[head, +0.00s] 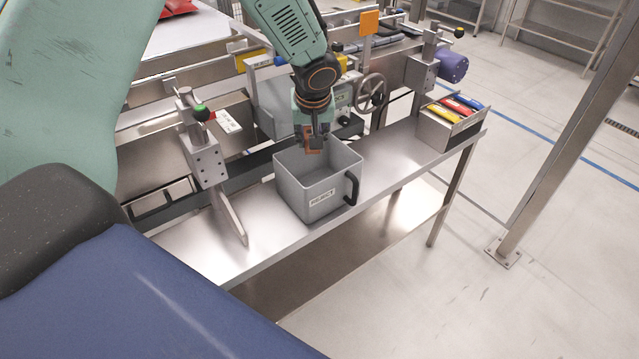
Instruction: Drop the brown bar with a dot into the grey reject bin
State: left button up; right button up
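The grey reject bin (307,200) stands on the steel bench, open at the top, with a white label and a black handle on its near sides. My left gripper (313,146) points down over the bin's opening, near its far rim. A small orange-brown piece, which looks like the brown bar (312,152), shows between its fingertips. The gripper appears shut on it. The dot cannot be made out, and much of the bar is hidden by the fingers. The bin's floor is only partly seen. My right gripper is not in view.
A metal box with yellow, red and blue items (452,110) stands at the bench's right end. A handwheel (370,92) and a steel bracket with a green knob (203,150) flank the bin. The bench top (385,160) right of the bin is clear.

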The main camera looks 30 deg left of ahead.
pick_arm(q)
notch_tip(320, 180, down, 3)
jog(key=shift+a+r+b, duration=0.15)
jog(key=shift+r+b, duration=0.05)
jog(key=shift+b, duration=0.35)
jog(key=shift+w+f, duration=0.1)
jog(key=shift+f, duration=0.2)
jog(key=shift+d+f, duration=0.1)
jog(key=shift+d, duration=0.25)
jog(key=shift+a, duration=0.2)
jog(key=o, duration=0.7)
jog(key=shift+a, duration=0.1)
jog(key=o, duration=0.4)
jog(key=shift+d, duration=0.25)
jog(key=shift+o, duration=0.2)
jog(key=shift+a, duration=0.1)
